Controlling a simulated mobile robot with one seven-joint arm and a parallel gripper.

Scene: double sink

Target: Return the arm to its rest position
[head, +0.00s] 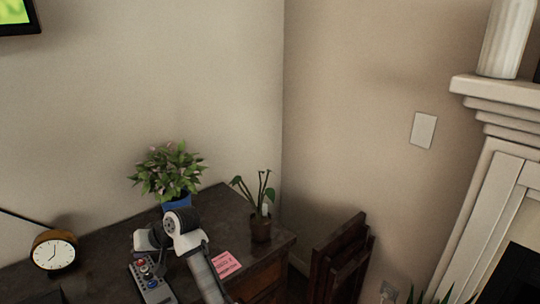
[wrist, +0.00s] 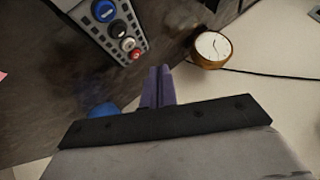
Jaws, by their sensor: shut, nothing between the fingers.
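My gripper (wrist: 158,86) shows in the wrist view with its two purple-grey fingers together and nothing between them. It is over the dark desk, pointing between a grey button box (wrist: 112,30) and a round wooden clock (wrist: 211,47). In the head view my arm rises from the bottom edge to a white and black joint (head: 182,226) in front of the leafy plant. The fingers cannot be made out in the head view.
The dark desk (head: 112,258) carries the clock (head: 54,252), button box (head: 152,284), leafy plant (head: 167,172) in a blue pot, smaller plant (head: 261,225) and pink note (head: 226,263). A dark wooden chair (head: 340,262) and white fireplace (head: 490,190) stand right.

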